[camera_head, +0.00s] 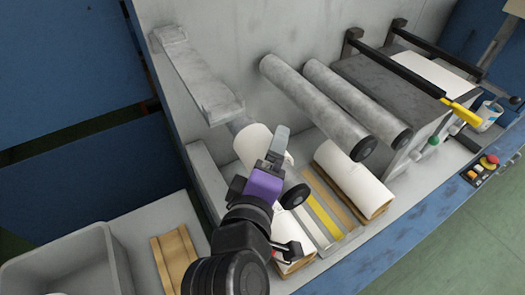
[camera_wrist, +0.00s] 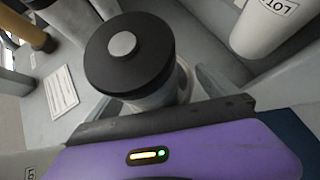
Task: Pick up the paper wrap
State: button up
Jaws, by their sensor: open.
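A white paper wrap (camera_head: 247,147) sits around a grey shaft low on the machine, partly hidden behind my gripper. My gripper (camera_head: 278,145), with its purple body, is open and right beside this paper, over its right side. I cannot tell whether the fingers touch it. The shaft's black end cap (camera_head: 296,196) shows just below right of the gripper. In the wrist view a black round cap (camera_wrist: 128,52) with a pale hub stands close beyond the purple gripper body; white material behind it is mostly hidden.
White rolls lie on brown supports to the right (camera_head: 352,175) and below (camera_head: 290,245), partly behind my arm. Two grey rollers (camera_head: 335,105) jut out above. A grey bin (camera_head: 65,265) and a brown cradle (camera_head: 174,260) are at lower left. A red button (camera_head: 488,162) is far right.

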jog(key=c, duration=1.5)
jog(key=shift+r+p, duration=0.35)
jog(key=shift+p, duration=0.25)
